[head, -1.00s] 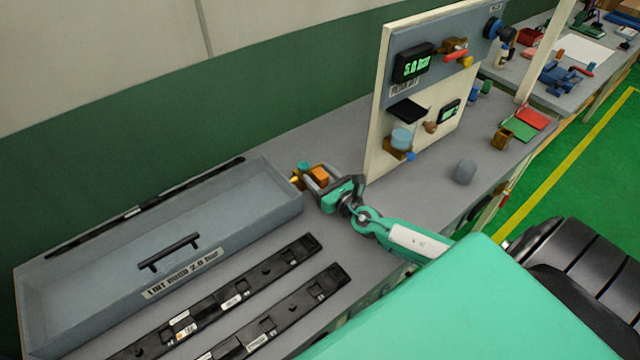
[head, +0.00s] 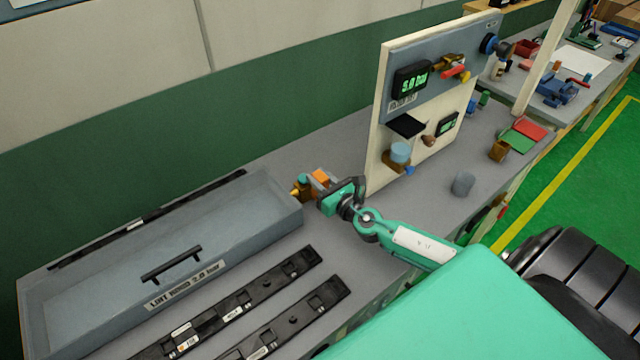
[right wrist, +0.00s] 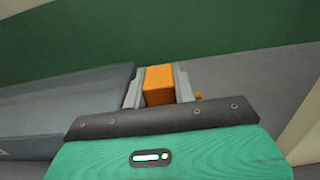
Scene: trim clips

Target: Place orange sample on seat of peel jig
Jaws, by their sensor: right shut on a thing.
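The orange sample (head: 321,177) is a small orange block. It also shows in the right wrist view (right wrist: 159,84), between the two grey fingers. My right gripper (head: 318,182) is shut on it, beside the right end of the grey hood. A brass and teal fitting (head: 302,187) stands just left of the fingers; I cannot tell whether it is the peel jig, and no seat can be made out. Whether the sample touches anything below is hidden. My left gripper is not in view.
A grey hood with a handle (head: 200,265) fills the bench's left side. Black trim strips (head: 225,310) lie in front of it. A white panel with gauges (head: 376,150) stands right of my gripper. A grey cylinder (head: 463,184) stands on the bench farther right.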

